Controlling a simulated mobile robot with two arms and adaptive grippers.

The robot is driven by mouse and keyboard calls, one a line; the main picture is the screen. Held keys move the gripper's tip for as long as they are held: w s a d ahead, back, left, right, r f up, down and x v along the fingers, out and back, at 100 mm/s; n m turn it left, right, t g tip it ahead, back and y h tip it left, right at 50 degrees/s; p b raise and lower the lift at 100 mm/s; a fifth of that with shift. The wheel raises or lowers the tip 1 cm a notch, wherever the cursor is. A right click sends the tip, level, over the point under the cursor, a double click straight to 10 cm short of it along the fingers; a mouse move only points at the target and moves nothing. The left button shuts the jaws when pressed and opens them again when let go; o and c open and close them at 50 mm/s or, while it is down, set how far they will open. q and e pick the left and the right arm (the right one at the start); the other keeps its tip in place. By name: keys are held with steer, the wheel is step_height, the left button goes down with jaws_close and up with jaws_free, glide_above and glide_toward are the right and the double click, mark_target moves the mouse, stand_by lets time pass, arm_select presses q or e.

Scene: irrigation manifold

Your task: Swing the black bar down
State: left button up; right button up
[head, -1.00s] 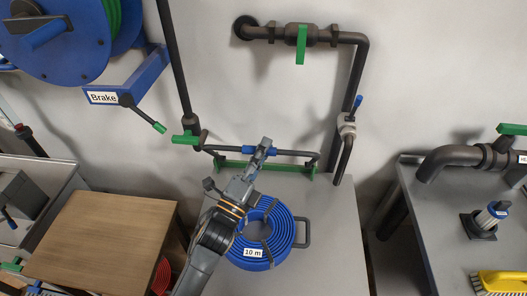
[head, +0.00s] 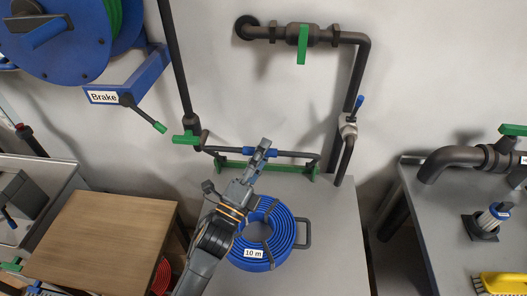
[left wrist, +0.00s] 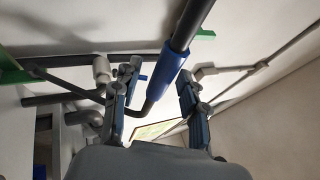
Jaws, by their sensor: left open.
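The black bar (head: 226,150) with a blue sleeve (head: 250,152) runs across the back of the grey bench, above a green bracket (head: 232,166). In the left wrist view the dark bar (left wrist: 192,20) comes down from the top, and its blue sleeve (left wrist: 167,75) lies between the two fingers. My left gripper (head: 263,148) is open at the sleeve, with the sleeve partly hidden behind it in the head view. I cannot tell how deep the sleeve sits between the fingers. My right gripper is not in view.
A blue hose coil (head: 285,240) marked 10 m lies below my left arm. Pipes with a green lever (head: 302,44) and a blue lever (head: 359,103) are on the wall behind. The Brake lever (head: 143,114) is upper left. The bench's front right is clear.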

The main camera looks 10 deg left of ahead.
arm_select(q)
steer(key=v, duration=1.1)
steer(key=shift+s, duration=0.2)
steer(key=shift+a+f, duration=0.1)
steer(key=shift+c, duration=0.5)
